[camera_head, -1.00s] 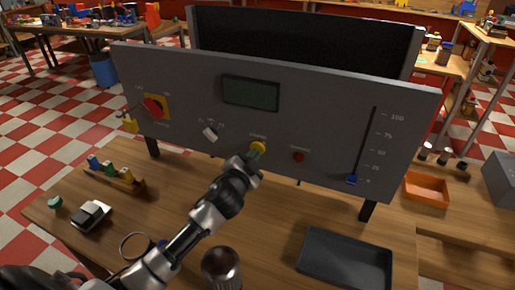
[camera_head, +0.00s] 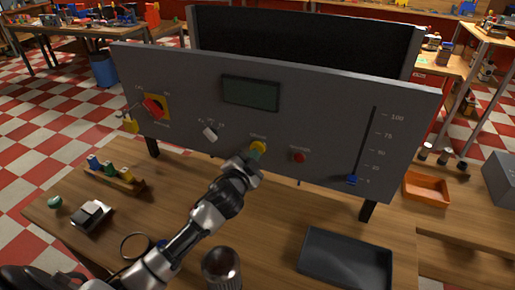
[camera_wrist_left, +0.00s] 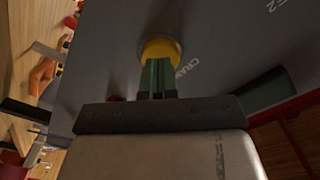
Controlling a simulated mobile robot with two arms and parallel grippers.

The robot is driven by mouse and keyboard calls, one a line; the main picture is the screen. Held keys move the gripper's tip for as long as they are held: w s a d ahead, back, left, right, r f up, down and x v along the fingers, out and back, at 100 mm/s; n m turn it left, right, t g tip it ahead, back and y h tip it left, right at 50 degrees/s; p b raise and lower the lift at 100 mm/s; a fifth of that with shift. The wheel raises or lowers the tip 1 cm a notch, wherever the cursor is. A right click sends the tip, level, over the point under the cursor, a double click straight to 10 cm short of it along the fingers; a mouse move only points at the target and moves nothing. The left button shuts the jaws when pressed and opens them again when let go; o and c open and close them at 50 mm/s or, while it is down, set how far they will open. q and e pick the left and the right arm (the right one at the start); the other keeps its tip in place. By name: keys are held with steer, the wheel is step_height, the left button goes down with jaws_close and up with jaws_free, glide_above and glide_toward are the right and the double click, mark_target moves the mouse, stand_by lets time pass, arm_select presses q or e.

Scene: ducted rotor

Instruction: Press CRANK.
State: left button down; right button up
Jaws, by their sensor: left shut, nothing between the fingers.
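The CRANK button is a round yellow button (camera_head: 258,146) on the grey front panel (camera_head: 215,110), below the display. In the left wrist view the yellow button (camera_wrist_left: 160,51) stands straight ahead of the fingertips, with the word CRANK printed beside it. My left gripper (camera_head: 253,155) is shut and empty, its greenish fingers pointing at the button. In the left wrist view its fingertips (camera_wrist_left: 158,66) overlap the button's lower edge. They are at or very close to its face; I cannot tell whether it is pushed in. My right gripper is not in view.
A red button (camera_head: 299,157) sits right of the yellow one. A white knob (camera_head: 210,134), a red rotary switch (camera_head: 153,107) and a blue slider (camera_head: 352,180) at the scale's bottom are also on the panel. A dark tray (camera_head: 345,260) and a metal cup (camera_head: 221,267) stand on the bench.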

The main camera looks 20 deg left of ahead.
arm_select(q)
steer(key=shift+w, duration=0.75)
stand_by(1.1)
steer(key=s+p, duration=0.1)
steer(key=s, duration=0.6)
steer(key=shift+d, duration=0.2)
stand_by(0.4)
steer(key=shift+r+p, duration=0.1)
steer(key=shift+p, duration=0.25)
